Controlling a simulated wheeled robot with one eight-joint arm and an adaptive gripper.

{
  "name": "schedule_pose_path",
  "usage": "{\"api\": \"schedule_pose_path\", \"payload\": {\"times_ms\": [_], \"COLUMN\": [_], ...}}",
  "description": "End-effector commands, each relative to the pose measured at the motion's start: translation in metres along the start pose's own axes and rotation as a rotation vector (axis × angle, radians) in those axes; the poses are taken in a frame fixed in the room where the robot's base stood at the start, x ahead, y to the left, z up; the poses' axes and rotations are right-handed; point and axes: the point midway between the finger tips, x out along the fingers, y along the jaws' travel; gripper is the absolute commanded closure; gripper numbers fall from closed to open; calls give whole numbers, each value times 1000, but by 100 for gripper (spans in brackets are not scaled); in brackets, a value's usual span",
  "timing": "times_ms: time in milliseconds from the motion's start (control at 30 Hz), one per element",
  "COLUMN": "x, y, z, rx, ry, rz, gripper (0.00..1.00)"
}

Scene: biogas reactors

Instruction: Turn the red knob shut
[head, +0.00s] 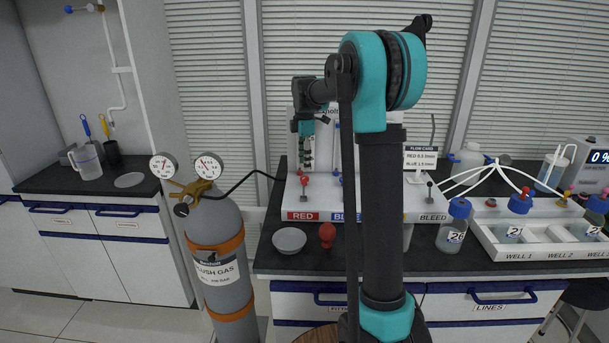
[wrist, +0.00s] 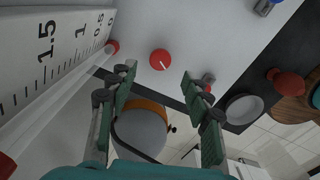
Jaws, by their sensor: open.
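The red knob (wrist: 160,60) shows in the wrist view as a round red cap with a white pointer line, on the pale surface of the rig. My gripper (wrist: 158,75) is open, with its two green-padded fingers apart. The knob appears between and just beyond the fingertips, and nothing is held. A clear flow tube (wrist: 52,95) with a printed scale runs along the left of the wrist view, with a red fitting at its end. In the head view my arm and gripper cover part of the panel, and I cannot make out the knob clearly.
A shallow dish (head: 289,240) and a red bulb (head: 327,235) lie in front. A gas cylinder (head: 222,265) stands left. Bottles and a tray (head: 480,235) are right.

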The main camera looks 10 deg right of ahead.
Motion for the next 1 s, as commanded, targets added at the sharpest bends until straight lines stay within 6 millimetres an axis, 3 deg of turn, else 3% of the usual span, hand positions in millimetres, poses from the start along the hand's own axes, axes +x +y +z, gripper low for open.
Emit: {"api": "schedule_pose_path", "payload": {"times_ms": [100, 300, 733, 1000], "x": [22, 46, 55, 55], "y": [0, 0, 0, 0], "z": [0, 0, 0, 0], "rx": [0, 0, 1, 0], "ry": [0, 0, 0, 0], "rz": [0, 0, 0, 0], "gripper": [51, 51, 51, 84]}}
